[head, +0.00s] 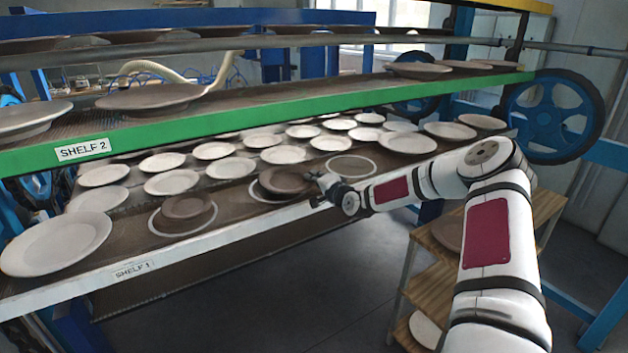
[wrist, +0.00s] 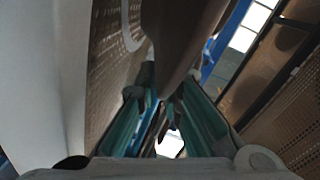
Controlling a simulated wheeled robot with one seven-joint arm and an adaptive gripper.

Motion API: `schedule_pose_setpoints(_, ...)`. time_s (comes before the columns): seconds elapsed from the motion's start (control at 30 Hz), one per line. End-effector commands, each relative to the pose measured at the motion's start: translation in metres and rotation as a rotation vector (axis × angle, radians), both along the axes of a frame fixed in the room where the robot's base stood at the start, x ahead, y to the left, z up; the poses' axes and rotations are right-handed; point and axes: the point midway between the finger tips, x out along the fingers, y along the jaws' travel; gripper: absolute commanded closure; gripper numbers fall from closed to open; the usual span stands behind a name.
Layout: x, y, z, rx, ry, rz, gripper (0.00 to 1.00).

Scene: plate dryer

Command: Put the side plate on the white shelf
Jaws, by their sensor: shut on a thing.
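A dark brown plate (head: 284,179) is at the front of the white-edged shelf (head: 225,234), labelled SHELF 1, over a white ring. My gripper (head: 322,184) is at the plate's right edge and shut on it. In the wrist view, the brown plate (wrist: 183,38) comes down between the teal fingers of my gripper (wrist: 163,100). The plate looks roughly level in the head view. I cannot tell whether its underside touches the shelf.
Another brown plate (head: 187,207) sits in a ring to the left, with a large pale plate (head: 56,244) further left. An empty ring (head: 352,166) is to the right. Several pale plates stand behind. The green shelf (head: 290,113) hangs above; a wooden rack (head: 432,284) stands below right.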

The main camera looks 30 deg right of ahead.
Motion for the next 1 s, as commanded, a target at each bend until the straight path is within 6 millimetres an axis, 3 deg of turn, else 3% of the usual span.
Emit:
schedule_pose_setpoints(0.43, 0.001, 0.001, -0.007, 0.000, -0.005, 0.002, 1.00)
schedule_pose_setpoints(0.47, 0.000, 0.001, -0.008, 0.000, -0.002, 0.002, 0.86)
schedule_pose_setpoints(0.5, 0.000, 0.001, -0.008, -0.001, -0.002, 0.002, 0.84)
schedule_pose_setpoints(0.87, -0.001, 0.001, -0.003, -0.001, -0.002, 0.002, 0.84)
schedule_pose_setpoints(1.0, -0.019, 0.000, -0.002, 0.000, 0.001, 0.002, 0.84)
